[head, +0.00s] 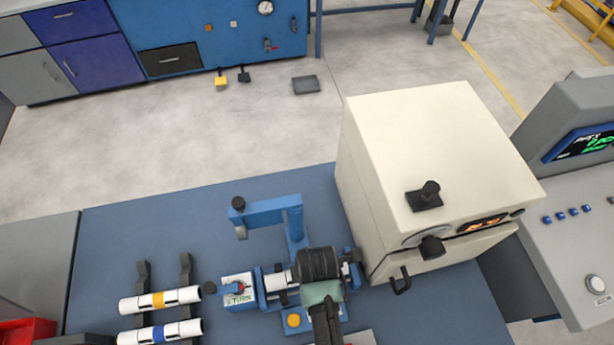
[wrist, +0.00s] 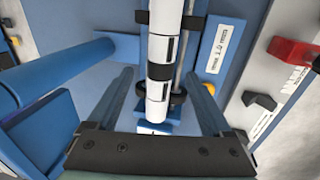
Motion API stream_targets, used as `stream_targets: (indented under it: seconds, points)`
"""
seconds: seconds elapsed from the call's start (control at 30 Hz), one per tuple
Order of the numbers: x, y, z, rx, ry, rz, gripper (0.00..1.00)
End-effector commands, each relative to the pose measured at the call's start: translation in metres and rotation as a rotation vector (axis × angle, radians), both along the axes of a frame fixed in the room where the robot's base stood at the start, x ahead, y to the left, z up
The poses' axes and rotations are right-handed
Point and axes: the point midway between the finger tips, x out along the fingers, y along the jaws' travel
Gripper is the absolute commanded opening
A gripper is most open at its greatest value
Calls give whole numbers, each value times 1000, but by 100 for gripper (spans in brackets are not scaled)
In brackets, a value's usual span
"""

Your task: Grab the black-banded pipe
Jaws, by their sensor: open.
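The black-banded pipe (wrist: 159,92) is white with a black band and runs up the middle of the wrist view, held in a blue fixture. In the head view a white pipe end (head: 282,279) shows at the blue fixture, partly hidden by my arm. My gripper (wrist: 160,73) is open, with one finger on each side of the pipe in the picture and gaps visible. I cannot tell whether the fingers reach down to the pipe's depth. In the head view my arm's end covers the fingers.
A yellow-banded pipe (head: 159,299) and a blue-banded pipe (head: 160,333) lie on a dark rack at the left. A blue post with an arm (head: 268,207) stands behind the fixture. A large cream machine (head: 385,185) is close on the right. The blue table (head: 150,225) is clear at back left.

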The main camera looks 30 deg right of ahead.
Motion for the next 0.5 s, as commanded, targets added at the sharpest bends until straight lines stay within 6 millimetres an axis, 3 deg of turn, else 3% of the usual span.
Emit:
stream_targets:
  seconds: [0.3, 0.5]
  points:
    - [6, -1, -35, 0, 1, -1, 84]
    - [7, -1, -42, 0, -1, 0, 84]
